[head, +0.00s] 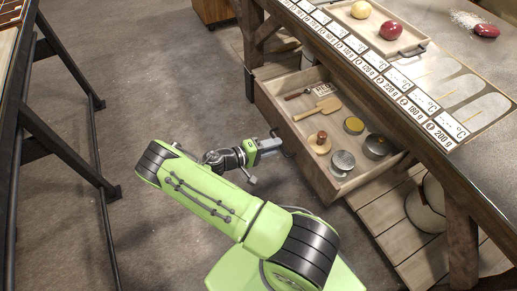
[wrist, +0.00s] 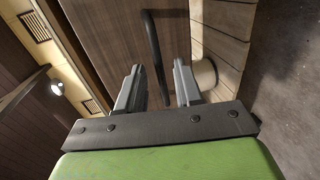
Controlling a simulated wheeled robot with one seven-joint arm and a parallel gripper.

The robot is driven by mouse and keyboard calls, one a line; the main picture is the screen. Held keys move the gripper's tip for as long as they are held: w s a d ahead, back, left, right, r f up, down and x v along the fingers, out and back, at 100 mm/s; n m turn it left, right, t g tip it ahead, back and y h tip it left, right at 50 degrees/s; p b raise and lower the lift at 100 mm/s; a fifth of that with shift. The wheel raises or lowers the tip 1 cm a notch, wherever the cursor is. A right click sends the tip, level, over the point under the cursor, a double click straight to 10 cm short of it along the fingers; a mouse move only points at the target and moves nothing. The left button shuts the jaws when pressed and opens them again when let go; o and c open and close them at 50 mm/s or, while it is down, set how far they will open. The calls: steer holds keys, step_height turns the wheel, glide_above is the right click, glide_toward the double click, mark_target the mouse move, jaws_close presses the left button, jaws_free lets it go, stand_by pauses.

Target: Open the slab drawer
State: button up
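The wooden slab drawer (head: 318,172) is pulled out from under the workbench, and its inside shows in the head view. In the wrist view, its brown front (wrist: 110,40) bears a dark bar handle (wrist: 154,45). My gripper (head: 277,143) is at the drawer front in the head view. In the wrist view, my gripper (wrist: 158,85) has its fingers apart, one on each side of the handle, with gaps between. The handle's near end lies between the fingers. In the head view the handle is small and partly hidden by my gripper.
The drawer holds a wooden scraper (head: 318,110), a knob-topped wooden disc (head: 320,142) and round tins (head: 342,161). The workbench top (head: 440,80) overhangs its back. A slatted lower shelf (head: 400,225) lies below. A dark-framed table (head: 40,120) stands left; the floor between is clear.

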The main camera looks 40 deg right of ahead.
steer(key=p+v, duration=0.1)
steer(key=v, duration=1.3)
steer(key=shift+a, duration=0.3)
steer(key=shift+w, duration=0.1)
steer(key=s+a+r+t+y+p, duration=0.1)
steer(key=s+r+y+p, duration=0.15)
steer(key=r+y, duration=0.65)
steer(key=s+r+t+y+p, duration=0.1)
steer(key=s+r+y+p, duration=0.15)
steer(key=r, duration=1.25)
steer(key=s+a+r+n+t+y+p, duration=0.1)
steer(key=s+a+r+t+y+p, duration=0.1)
steer(key=s+r, duration=0.4)
steer(key=s+a+r+t+y+p, duration=0.1)
steer(key=s+a+r+t+y, duration=0.1)
steer(key=s+r+t, duration=0.2)
steer(key=s+r, duration=0.3)
steer(key=shift+s+a+r+n+p, duration=0.2)
steer(key=shift+n+p, duration=0.15)
steer(key=shift+n, duration=0.05)
